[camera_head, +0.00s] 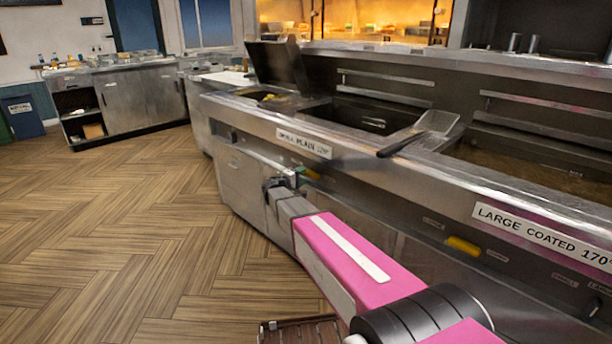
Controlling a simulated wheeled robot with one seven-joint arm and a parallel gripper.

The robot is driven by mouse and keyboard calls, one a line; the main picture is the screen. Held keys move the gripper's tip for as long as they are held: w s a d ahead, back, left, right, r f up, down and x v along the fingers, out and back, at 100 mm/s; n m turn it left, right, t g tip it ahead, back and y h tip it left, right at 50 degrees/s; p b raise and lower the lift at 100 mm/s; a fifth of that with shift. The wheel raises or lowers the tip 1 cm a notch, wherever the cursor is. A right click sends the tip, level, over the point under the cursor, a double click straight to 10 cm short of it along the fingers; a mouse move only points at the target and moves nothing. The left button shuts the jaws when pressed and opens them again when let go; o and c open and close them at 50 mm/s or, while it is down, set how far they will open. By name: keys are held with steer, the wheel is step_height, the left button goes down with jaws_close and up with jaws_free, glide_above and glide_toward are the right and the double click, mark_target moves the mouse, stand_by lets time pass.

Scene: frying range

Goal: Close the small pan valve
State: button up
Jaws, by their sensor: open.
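The fryer range (345,160) runs along the right, with a label (303,143) on its front edge that seems to read "SMALL PLAIN". Below that label, a small yellow handle (310,173) shows on the front panel, partly hidden; it looks like the small pan valve, but its exact angle is hard to tell. My gripper (282,176) is at the far end of my pink and grey arm, close to the panel and just left of the yellow handle. The gripper is open. Its fingertips are small and partly hidden, and I cannot tell whether they touch the handle.
Another yellow handle (463,246) sits under the "LARGE COATED 170" label (543,236). A scoop (428,130) lies across the range top, its dark handle reaching the front edge. A raised lid (280,64) stands behind. The wooden floor (120,220) at left is clear.

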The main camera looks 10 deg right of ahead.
steer(key=v, duration=0.7)
steer(key=shift+s+a, duration=0.25)
steer(key=s+d+f+m+g+y, duration=0.2)
steer(key=s+d+f+g+y, duration=0.15)
steer(key=s+d+f, duration=0.35)
steer(key=s+d+f+m+g+y, duration=0.2)
steer(key=s+d+g, duration=0.2)
steer(key=s, duration=0.6)
steer(key=s+a+f+m+g+y, duration=0.1)
steer(key=s+f+m+g+y, duration=0.2)
steer(key=s+y, duration=0.6)
steer(key=shift+s+a, duration=0.2)
steer(key=shift+s, duration=2.9)
